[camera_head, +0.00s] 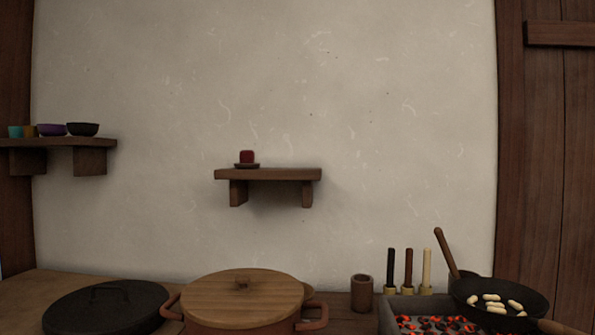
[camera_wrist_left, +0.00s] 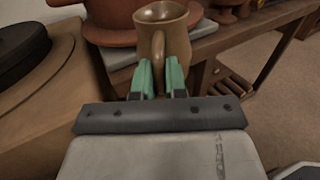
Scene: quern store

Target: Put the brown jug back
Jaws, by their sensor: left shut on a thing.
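The brown jug (camera_wrist_left: 164,32) shows in the left wrist view, upright, with its handle toward my left gripper (camera_wrist_left: 162,80). The green fingers of that gripper are shut on the jug's handle. In the wrist view the jug is in front of the reddish pot and the wooden furniture; whether it touches a surface below is hidden. The jug and both grippers are out of the head view.
A wall shelf (camera_head: 295,175) holds a dark red item (camera_head: 247,157) on a small dish. A left shelf (camera_head: 60,142) holds several bowls. Below are a black lid (camera_head: 105,308), a lidded pot (camera_head: 242,300), a wooden cup (camera_head: 361,293), glowing coals (camera_head: 435,325) and a pan (camera_head: 500,300).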

